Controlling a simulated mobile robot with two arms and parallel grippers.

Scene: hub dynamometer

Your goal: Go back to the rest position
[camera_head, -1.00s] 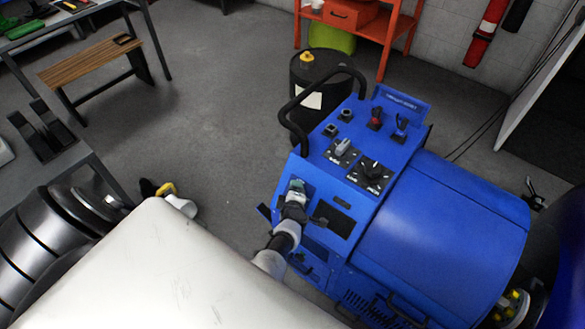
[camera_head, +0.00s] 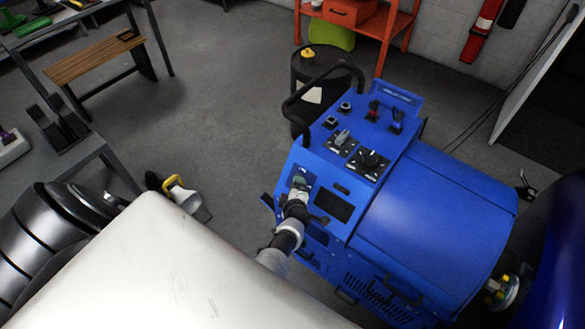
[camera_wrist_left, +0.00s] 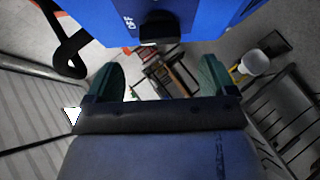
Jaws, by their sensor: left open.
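My left gripper (camera_head: 300,184) is at the near left edge of the blue machine's control panel (camera_head: 362,208). In the left wrist view the gripper (camera_wrist_left: 158,80) is open. Its two dark green fingers stand apart, with nothing held between them. A blue face of the machine with a black knob (camera_wrist_left: 158,28) marked OFF shows beyond the fingers, at the top of that view. Whether the gripper touches the panel cannot be told. My right gripper is not in view.
A black bar handle (camera_head: 293,103) stands along the machine's left side, near my gripper. A dark drum (camera_head: 308,110) stands behind it. A wooden-topped bench (camera_head: 95,60) is at upper left. A yellow and pale object (camera_head: 183,192) lies left of the machine. The floor between is clear.

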